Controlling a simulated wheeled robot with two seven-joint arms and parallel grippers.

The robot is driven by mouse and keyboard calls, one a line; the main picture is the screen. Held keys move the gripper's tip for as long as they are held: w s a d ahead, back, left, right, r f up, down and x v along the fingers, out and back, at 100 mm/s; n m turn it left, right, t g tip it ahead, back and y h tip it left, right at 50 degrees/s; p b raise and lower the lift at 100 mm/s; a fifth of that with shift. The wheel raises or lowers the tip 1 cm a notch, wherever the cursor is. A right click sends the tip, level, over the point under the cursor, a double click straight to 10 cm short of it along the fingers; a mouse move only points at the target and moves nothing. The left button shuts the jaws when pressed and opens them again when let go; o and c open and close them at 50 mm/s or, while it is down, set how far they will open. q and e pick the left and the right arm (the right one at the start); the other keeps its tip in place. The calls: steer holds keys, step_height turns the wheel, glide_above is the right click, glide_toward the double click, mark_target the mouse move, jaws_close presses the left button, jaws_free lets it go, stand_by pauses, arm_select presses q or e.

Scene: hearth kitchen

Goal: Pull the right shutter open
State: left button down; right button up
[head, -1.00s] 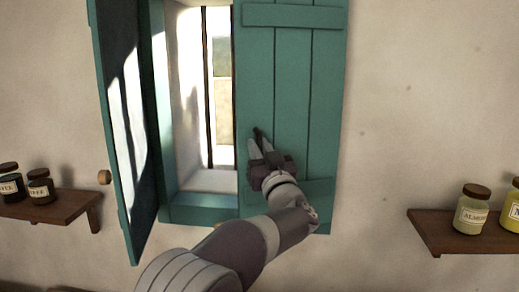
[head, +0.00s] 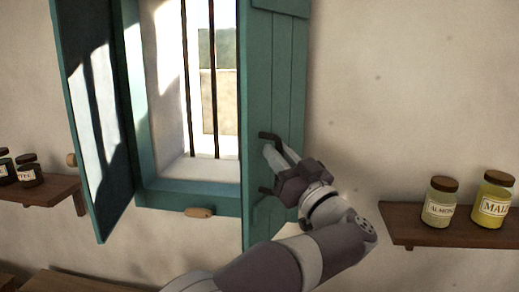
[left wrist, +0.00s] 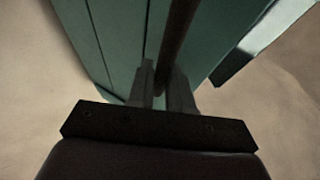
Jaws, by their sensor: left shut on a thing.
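The right shutter (head: 275,75) is a teal plank panel. It stands partly swung out from the window, seen at an angle, with the window opening (head: 212,120) clear to its left. Its dark bar handle (head: 272,136) is on its face near the free left edge. My left gripper (head: 271,157) is shut on this handle, and its fingers hide the handle's middle. In the left wrist view, the handle (left wrist: 178,40) runs between the two fingers (left wrist: 160,85), with the teal planks behind. My right gripper is not in view.
The left shutter (head: 90,120) stands wide open. Dark bars (head: 213,80) cross the window, and a wooden peg (head: 199,212) shows below its sill. A shelf with jars (head: 440,202) is at right; another shelf (head: 50,190) is at left. Plain wall lies between shutter and right shelf.

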arm_select(q)
steer(key=shift+s+d+r+p, duration=0.1)
steer(key=shift+s+d+p, duration=0.1)
steer(key=shift+d, duration=0.7)
steer(key=shift+s+d+r+p, duration=0.1)
steer(key=shift+d+p, duration=0.05)
steer(key=shift+d, duration=0.7)
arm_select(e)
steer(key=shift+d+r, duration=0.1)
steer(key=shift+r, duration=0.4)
